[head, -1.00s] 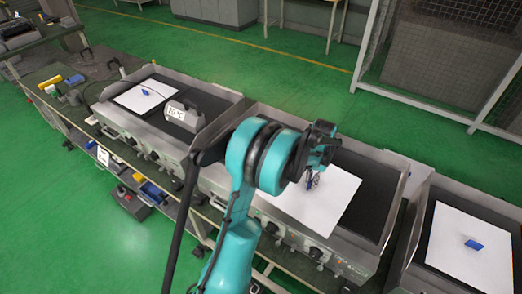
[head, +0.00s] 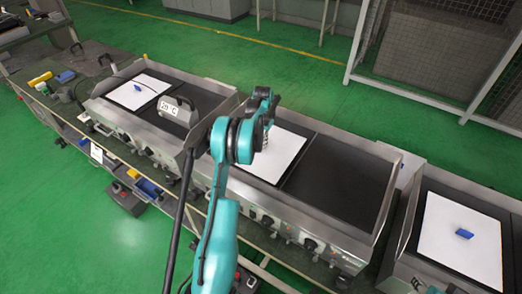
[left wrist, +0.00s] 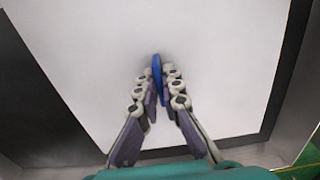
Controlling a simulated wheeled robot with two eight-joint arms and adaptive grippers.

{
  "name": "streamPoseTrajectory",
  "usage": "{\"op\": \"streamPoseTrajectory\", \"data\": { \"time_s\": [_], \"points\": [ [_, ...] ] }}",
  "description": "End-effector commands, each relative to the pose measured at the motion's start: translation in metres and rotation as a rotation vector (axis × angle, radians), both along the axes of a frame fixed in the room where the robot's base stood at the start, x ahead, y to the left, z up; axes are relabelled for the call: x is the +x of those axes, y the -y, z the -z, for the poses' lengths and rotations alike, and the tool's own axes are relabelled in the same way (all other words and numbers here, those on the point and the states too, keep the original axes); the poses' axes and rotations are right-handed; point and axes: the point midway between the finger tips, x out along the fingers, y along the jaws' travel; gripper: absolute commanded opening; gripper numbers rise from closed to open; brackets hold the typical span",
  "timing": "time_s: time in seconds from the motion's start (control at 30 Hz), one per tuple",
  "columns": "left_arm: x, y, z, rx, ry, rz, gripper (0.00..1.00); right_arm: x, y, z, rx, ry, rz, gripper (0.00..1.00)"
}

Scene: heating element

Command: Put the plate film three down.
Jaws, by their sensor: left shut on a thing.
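The plate film (head: 284,158) is a white sheet with a small blue handle (left wrist: 157,66). In the head view it is over the left part of the middle heating element (head: 340,180), roughly in line with its edges. I cannot tell whether it touches the dark surface or hangs just above it. My left gripper (head: 266,138) is shut on the blue handle and points down at the sheet. In the left wrist view the gripper (left wrist: 158,82) has a finger on each side of the handle. My arm hides the sheet's left part. My right gripper is not in view.
Other white films lie on the left heating element (head: 107,108) and the right one (head: 423,272), each with a blue handle. A temperature display (head: 172,108) stands on the left element. The middle element's right half is bare. Raised metal walls edge the elements.

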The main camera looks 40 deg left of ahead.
Motion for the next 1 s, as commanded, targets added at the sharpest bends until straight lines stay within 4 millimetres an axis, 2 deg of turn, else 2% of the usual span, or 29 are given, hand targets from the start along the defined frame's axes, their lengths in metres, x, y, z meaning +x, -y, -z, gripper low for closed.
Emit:
{"op": "streamPoseTrajectory", "data": {
  "time_s": [0.17,0.43,0.8,0.83,0.9,1.0],
  "points": [
    [0.0,-0.008,0.008,0.0,0.0,0.001,0.0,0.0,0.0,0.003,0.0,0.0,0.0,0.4],
    [0.0,-0.007,0.045,0.0,0.0,0.001,0.0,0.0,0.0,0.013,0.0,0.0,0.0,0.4],
    [0.0,-0.007,0.048,0.0,0.0,0.0,0.0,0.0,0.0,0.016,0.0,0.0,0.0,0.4],
    [0.0,-0.007,0.048,0.0,0.0,0.0,0.11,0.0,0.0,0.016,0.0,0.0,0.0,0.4],
    [0.0,-0.007,0.047,0.0,0.0,0.0,0.27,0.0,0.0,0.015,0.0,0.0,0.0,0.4],
    [0.0,-0.007,0.047,0.0,0.0,0.0,0.27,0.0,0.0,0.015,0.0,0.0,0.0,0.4]
  ]
}}
